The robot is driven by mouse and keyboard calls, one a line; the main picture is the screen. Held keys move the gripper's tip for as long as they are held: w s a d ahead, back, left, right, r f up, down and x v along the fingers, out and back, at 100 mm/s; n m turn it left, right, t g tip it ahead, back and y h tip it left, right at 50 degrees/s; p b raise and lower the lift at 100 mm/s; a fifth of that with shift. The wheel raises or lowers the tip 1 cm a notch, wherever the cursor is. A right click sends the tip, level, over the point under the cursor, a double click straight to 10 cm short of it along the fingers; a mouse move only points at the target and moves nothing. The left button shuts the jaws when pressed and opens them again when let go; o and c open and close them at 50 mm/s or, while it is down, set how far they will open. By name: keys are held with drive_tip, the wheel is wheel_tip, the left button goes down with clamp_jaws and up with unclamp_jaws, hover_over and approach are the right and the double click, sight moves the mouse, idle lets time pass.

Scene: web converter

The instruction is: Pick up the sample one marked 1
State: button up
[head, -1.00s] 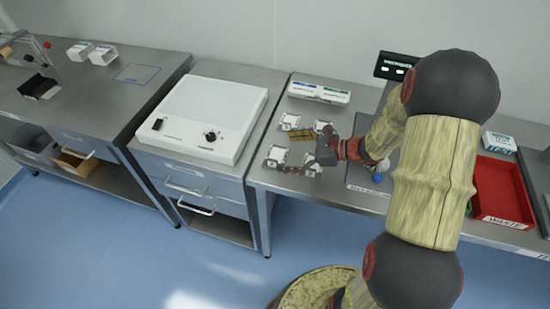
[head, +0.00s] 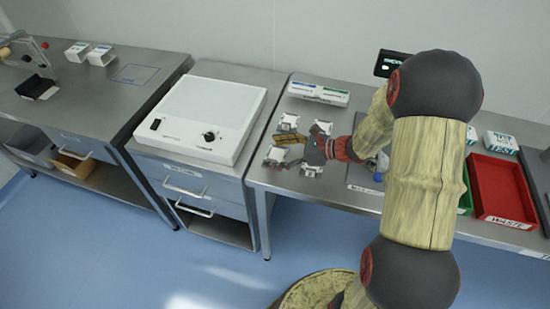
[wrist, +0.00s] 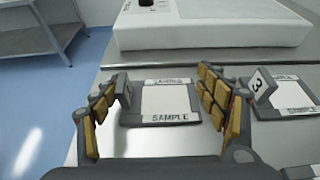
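In the wrist view, my gripper (wrist: 160,112) is open, with its two yellow-padded fingers well apart. A flat sample holder (wrist: 170,101) with a white face and the word SAMPLE lies ahead, between the fingers in the picture. A small dark upright tag (wrist: 123,90) stands at its left side, close to the left finger; I cannot read a number on it. A second sample (wrist: 285,97), with a tag marked 3 (wrist: 262,84), lies to the right, partly behind the right finger. In the head view, my gripper (head: 289,139) is low over several samples (head: 274,155).
A white boxy device (head: 202,113) stands left of the samples and just beyond them in the wrist view. A red WASTE tray (head: 503,190) is at the right. A white box with green and blue labels (head: 319,92) lies behind. The bench's front edge is close to the samples.

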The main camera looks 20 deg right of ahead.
drive_tip(key=c, duration=0.5)
drive_tip(key=shift+c, duration=0.2)
